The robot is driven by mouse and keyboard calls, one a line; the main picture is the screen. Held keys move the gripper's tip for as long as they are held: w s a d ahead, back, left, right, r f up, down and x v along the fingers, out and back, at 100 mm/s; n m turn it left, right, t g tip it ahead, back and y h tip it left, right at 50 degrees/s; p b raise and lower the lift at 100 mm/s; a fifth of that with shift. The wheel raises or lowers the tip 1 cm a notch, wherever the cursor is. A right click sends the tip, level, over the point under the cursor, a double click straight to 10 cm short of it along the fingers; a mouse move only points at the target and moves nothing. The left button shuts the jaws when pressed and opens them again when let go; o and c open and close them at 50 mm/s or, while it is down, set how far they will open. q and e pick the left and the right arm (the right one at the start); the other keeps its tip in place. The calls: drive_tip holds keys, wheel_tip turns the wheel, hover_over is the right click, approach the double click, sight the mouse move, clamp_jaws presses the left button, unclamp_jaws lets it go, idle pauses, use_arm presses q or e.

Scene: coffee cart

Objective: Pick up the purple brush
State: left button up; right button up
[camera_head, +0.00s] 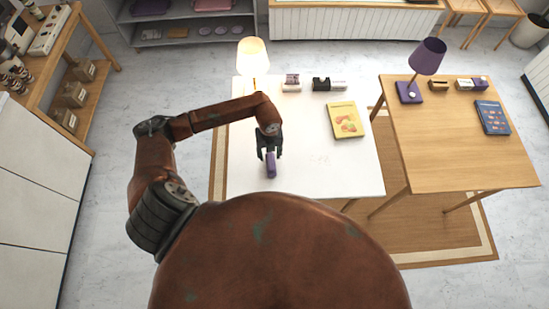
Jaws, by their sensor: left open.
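The purple brush (271,167) is a small purple object on the white table, left of the table's middle. My left gripper (270,156) is open and points down at the brush, with its dark fingers around or just over the brush's far end. I cannot tell whether the fingers touch it. My right gripper is not in view.
The white table (300,180) also bears a lit lamp (253,55), a white box (292,83), a black tape dispenser (322,84) and a yellow book (345,119). A wooden table (455,160) with a purple lamp (427,56) stands right. The white table's front middle is clear.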

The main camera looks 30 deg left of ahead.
sight(271, 161)
use_arm(q)
drive_tip(key=shift+s+d+f, duration=0.15)
drive_tip(key=shift+s+f, duration=0.25)
drive_tip(key=shift+f, duration=0.35)
drive_tip(key=shift+w+d+f+p, duration=0.1)
drive_tip(key=shift+w+f+p, duration=0.15)
drive_tip(key=shift+f, duration=0.4)
drive_tip(key=shift+w+f+p, duration=0.15)
drive_tip(key=shift+w+f, duration=0.05)
drive_tip(key=shift+f, duration=0.4)
wheel_tip(271, 161, down, 3)
drive_tip(key=shift+r, duration=0.15)
drive_tip(key=c, duration=0.7)
clamp_jaws()
drive_tip(key=shift+r, duration=0.1)
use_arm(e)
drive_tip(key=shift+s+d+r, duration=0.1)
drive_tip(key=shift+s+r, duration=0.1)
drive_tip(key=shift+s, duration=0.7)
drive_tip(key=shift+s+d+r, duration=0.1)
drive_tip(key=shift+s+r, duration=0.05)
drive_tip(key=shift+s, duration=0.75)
